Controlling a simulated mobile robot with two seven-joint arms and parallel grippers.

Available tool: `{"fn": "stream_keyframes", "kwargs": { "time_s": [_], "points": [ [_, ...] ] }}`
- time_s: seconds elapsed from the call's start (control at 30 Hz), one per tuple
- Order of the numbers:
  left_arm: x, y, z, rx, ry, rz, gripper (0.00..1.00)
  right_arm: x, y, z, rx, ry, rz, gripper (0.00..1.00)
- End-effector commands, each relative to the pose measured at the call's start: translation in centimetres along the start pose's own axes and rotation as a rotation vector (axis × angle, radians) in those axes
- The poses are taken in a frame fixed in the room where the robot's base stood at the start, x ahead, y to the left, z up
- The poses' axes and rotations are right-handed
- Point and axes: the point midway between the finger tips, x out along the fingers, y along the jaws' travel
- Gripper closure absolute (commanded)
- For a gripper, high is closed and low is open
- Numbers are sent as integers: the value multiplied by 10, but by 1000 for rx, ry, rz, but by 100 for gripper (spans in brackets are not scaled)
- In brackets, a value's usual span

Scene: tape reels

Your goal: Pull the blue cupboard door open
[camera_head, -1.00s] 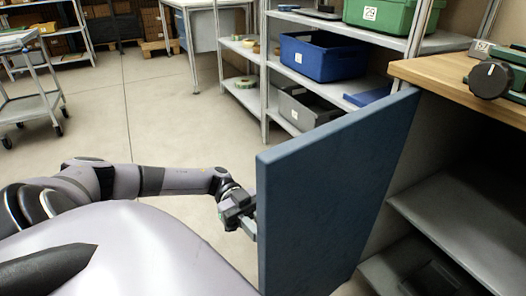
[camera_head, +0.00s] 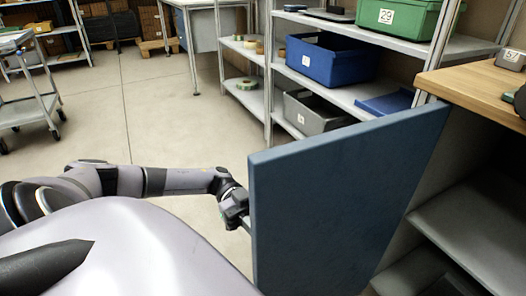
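The blue cupboard door (camera_head: 335,205) stands swung out from the cupboard, its free edge toward me. The cupboard's grey inner shelf (camera_head: 470,235) shows to the right of the door, under a wooden top (camera_head: 480,88). My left gripper (camera_head: 244,222) is at the left face of the door, close to its free edge. Its fingertips are partly hidden behind the door edge, and I cannot tell whether they are shut on a handle. No handle is visible. My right gripper is not in view.
A shelf rack behind the door holds a blue bin (camera_head: 328,60), a grey bin (camera_head: 314,112) and a green bin (camera_head: 395,17). A grey trolley (camera_head: 28,108) stands at the far left. The floor (camera_head: 150,110) left of the door is clear.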

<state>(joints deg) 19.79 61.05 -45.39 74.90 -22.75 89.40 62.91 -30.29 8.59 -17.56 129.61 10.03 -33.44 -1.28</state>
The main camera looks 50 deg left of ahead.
Motion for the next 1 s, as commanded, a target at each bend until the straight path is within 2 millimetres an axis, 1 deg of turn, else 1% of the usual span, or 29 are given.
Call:
{"fn": "stream_keyframes", "kwargs": {
  "time_s": [0.5,0.53,0.57,0.87,1.0],
  "points": [
    [0,1,1,-3,-3,2,100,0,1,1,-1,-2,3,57],
    [0,1,1,-3,-3,2,74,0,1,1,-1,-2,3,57],
    [0,1,1,-3,-3,2,66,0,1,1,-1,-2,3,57],
    [-1,0,1,-1,-1,0,66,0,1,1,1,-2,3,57],
    [-10,0,1,-1,-2,-1,66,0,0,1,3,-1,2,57]
  ]
}}
